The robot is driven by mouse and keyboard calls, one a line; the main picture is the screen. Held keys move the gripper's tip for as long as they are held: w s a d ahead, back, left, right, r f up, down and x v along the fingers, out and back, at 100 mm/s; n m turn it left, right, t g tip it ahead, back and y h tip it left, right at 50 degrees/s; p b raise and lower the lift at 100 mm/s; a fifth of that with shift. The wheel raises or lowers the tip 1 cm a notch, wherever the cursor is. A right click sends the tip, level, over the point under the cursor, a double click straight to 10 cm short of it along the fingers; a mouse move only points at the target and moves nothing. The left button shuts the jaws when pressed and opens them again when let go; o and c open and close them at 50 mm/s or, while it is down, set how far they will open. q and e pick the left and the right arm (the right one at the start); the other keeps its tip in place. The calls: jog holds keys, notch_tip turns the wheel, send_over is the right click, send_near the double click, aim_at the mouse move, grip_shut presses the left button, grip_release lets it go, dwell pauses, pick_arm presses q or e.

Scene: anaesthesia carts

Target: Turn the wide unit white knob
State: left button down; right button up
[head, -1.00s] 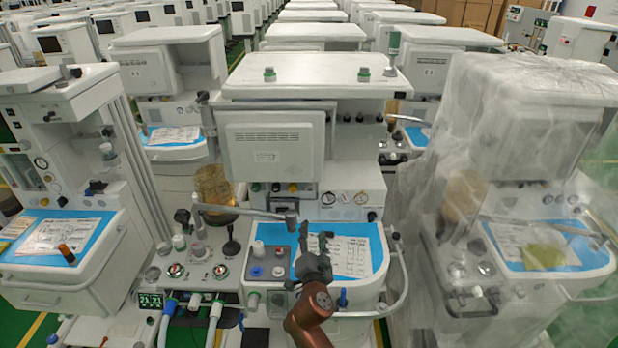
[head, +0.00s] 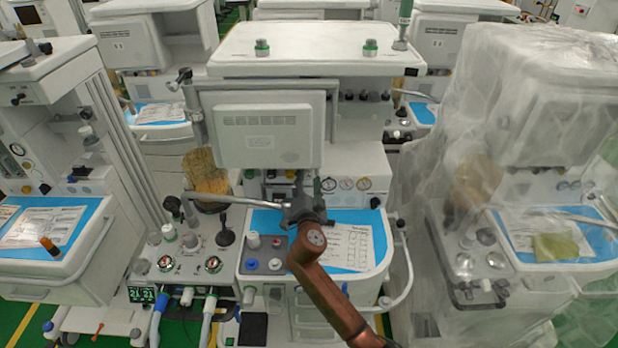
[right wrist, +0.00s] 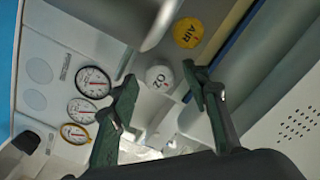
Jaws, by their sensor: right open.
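In the right wrist view a white round knob marked O2 (right wrist: 160,77) sits on the grey panel, beyond and between the two fingertips. My right gripper (right wrist: 167,84) is open, with one dark green finger on each side of the knob; I cannot tell whether either touches it. In the head view my right gripper (head: 306,192) is in front of the panel under the screen box of the middle cart (head: 267,132). The gripper and arm hide part of that panel, and I cannot make out the white knob there. My left gripper is not in view.
A yellow AIR knob (right wrist: 187,32) is beside the white one. Several round gauges (right wrist: 93,82) line the panel. A metal arm (head: 235,202) crosses in front of the cart. A blue worktop with papers (head: 347,246) lies below. A plastic-covered cart (head: 440,165) stands at right.

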jog(key=shift+w, duration=0.25)
jog(key=c, duration=1.2)
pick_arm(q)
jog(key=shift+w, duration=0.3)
pick_arm(e)
jog(key=shift+o, duration=0.2)
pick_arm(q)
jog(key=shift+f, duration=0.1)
